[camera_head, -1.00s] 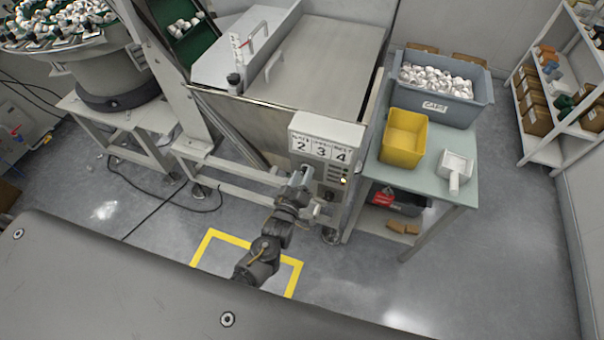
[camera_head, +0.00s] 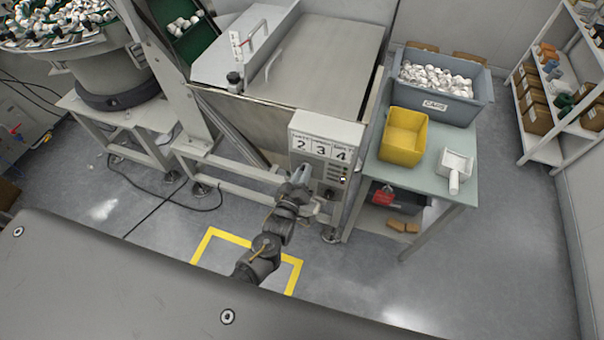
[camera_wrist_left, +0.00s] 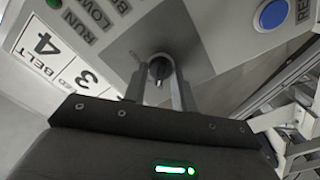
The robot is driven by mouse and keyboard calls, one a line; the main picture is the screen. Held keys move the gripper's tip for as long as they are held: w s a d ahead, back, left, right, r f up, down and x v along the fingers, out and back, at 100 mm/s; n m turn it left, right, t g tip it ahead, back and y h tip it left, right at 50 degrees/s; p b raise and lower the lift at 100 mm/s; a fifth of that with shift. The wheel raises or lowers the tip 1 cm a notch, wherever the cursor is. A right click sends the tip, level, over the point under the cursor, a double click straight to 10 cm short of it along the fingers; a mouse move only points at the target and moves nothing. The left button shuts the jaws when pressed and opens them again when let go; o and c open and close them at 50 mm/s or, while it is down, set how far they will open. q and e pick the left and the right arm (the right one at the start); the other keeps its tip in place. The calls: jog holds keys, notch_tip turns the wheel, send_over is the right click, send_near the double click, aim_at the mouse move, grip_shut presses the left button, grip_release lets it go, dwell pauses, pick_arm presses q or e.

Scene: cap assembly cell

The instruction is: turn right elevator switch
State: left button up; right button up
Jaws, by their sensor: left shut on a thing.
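The control box (camera_head: 327,127) with the labels 2, 3 and 4 is mounted at the front right corner of the metal hopper. My left gripper (camera_head: 307,175) is at the lower left of its front panel. In the left wrist view, the fingers of my left gripper (camera_wrist_left: 157,92) are on either side of a black rotary switch (camera_wrist_left: 160,68) and shut on it. The fingers and arm hide this switch in the head view. My right gripper is in neither view.
A blue button (camera_wrist_left: 272,14) is on the panel, to the right of the switch in the wrist view. A green table (camera_head: 452,187) to the right holds a yellow bin (camera_head: 404,137) and a grey crate (camera_head: 470,105) of white caps. Floor in front is clear.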

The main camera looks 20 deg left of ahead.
pick_arm(q)
jog(key=shift+d+m+p, duration=0.15)
jog(key=shift+m+p, duration=0.25)
jog(key=shift+m, duration=3.95)
jog(key=shift+d+m+p, duration=0.15)
jog(key=shift+m+p, duration=0.25)
jog(key=shift+m, duration=3.95)
jog(key=o, duration=1)
jog(key=shift+s, duration=0.15)
